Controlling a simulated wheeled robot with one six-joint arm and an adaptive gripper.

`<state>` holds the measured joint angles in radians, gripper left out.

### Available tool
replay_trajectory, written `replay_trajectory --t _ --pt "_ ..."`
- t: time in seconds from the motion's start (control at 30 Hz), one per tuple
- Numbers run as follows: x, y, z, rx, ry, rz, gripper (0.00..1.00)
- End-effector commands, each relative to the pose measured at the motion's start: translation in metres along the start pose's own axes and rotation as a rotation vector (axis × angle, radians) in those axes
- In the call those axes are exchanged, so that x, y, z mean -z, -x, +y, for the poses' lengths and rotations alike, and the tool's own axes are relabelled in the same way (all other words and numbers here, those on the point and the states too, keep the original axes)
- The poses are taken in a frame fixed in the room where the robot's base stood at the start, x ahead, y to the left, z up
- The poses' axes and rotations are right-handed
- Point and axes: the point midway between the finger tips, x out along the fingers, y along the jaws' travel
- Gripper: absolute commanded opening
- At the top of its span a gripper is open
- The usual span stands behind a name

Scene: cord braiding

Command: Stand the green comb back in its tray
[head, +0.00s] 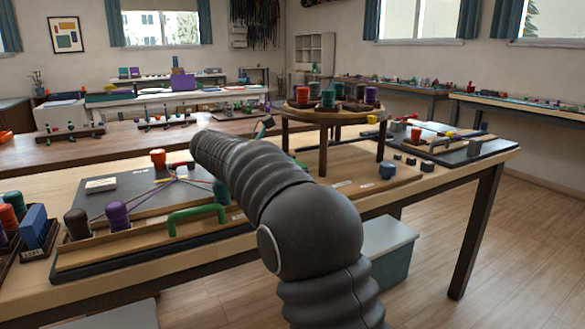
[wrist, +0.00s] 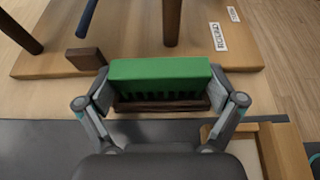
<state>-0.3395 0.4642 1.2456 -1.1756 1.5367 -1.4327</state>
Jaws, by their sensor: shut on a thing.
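In the wrist view the green comb (wrist: 160,70) lies crosswise between the two fingers of my gripper (wrist: 168,88), one finger at each end. My gripper is shut on it. The comb's smooth green side faces up and its dark-gapped teeth show along the lower edge. A dark brown strip (wrist: 162,107) shows directly below the teeth. I cannot tell whether it is the comb's tray, or whether the comb touches it. In the head view my arm hides the gripper and the comb.
A wooden board (wrist: 130,58) with a "ROUND" label (wrist: 218,36), table legs (wrist: 172,22) and a small brown block (wrist: 86,59) lie beyond the comb. A wooden-edged part (wrist: 280,150) is at lower right. In the head view a round stand (head: 335,113) rises behind my arm.

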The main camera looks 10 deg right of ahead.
Motion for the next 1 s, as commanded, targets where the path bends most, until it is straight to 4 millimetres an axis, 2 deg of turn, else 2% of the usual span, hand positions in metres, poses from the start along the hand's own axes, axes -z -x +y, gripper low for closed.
replay_trajectory --t 0.03,0.07,0.1,0.43,0.57,1.0 --pt "0.000 0.000 0.000 0.000 0.000 0.000 0.58" --pt "0.000 0.000 0.000 0.000 0.000 0.000 0.95" --pt "0.000 0.000 0.000 0.000 0.000 0.000 1.00" --pt "0.000 0.001 0.000 0.000 0.000 0.000 1.00" --pt "0.000 0.010 0.001 -0.001 -0.001 0.000 1.00" --pt "0.000 0.090 0.001 -0.003 -0.001 0.000 1.00"
